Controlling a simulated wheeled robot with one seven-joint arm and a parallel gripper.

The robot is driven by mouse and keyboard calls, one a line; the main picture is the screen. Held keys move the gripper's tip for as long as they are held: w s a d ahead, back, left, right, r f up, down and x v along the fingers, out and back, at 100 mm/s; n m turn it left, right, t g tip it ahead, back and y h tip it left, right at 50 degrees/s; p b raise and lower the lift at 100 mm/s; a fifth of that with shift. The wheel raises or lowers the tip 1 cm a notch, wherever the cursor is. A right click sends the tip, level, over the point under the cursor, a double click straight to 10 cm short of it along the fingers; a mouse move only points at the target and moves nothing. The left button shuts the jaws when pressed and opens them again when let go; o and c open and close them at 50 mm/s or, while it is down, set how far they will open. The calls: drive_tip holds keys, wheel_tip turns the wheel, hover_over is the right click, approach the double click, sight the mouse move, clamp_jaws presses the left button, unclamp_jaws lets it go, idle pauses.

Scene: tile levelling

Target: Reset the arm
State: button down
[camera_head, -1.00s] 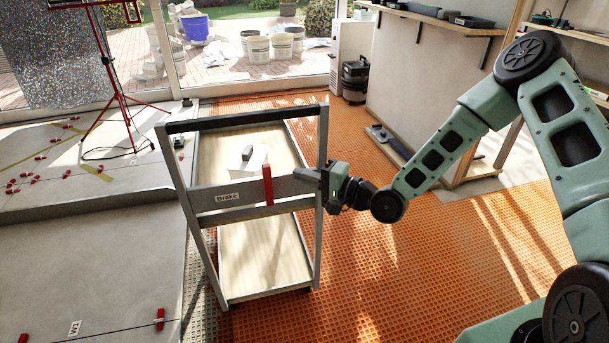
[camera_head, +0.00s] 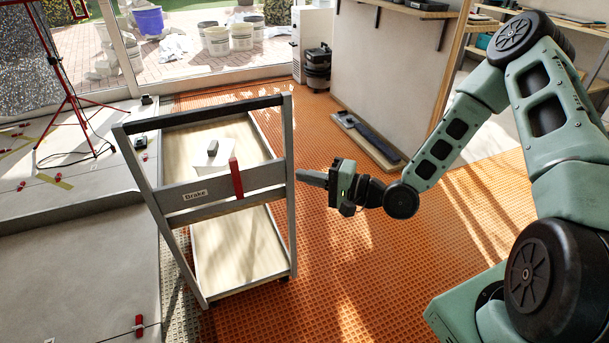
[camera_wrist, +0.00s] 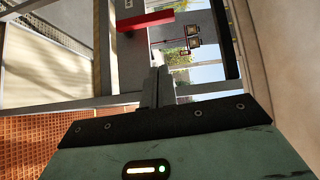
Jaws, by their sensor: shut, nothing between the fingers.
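My gripper (camera_head: 312,178) is at the end of my green arm, right of the trolley (camera_head: 290,135) and level with its labelled crossbar. Its fingers are shut with nothing between them. They point left, towards the trolley's right post, and appear apart from it. In the wrist view my gripper (camera_wrist: 155,87) shows its fingers together, with the trolley's red lever (camera_wrist: 145,21) beyond them. The same red lever (camera_head: 236,178) stands upright on the crossbar beside a label reading "Brake".
A white block with a grey top (camera_head: 208,155) sits on the trolley's upper shelf. A raised grey slab (camera_head: 80,260) lies left of the trolley. A red tripod (camera_head: 70,95) stands behind it. Orange matting (camera_head: 350,270) is clear in front of and right of the trolley. A wall panel (camera_head: 400,75) stands behind.

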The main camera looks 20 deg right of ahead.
drive_tip(key=s+a+n+g+h, duration=0.7)
drive_tip(key=n+g, duration=0.1)
drive_tip(key=n, duration=0.2)
drive_tip(key=s+a+r+n+g+h, duration=0.1)
drive_tip(key=s+r+n+g+h, duration=0.15)
drive_tip(key=s+r, duration=0.55)
drive_tip(key=s+r+n+g+h, duration=0.2)
drive_tip(key=s+r+n, duration=0.15)
drive_tip(key=s, duration=0.85)
wheel_tip(320, 180, up, 17)
drive_tip(key=p, duration=1.7)
drive_tip(key=shift+s+r, duration=0.15)
drive_tip(key=shift+s, duration=0.1)
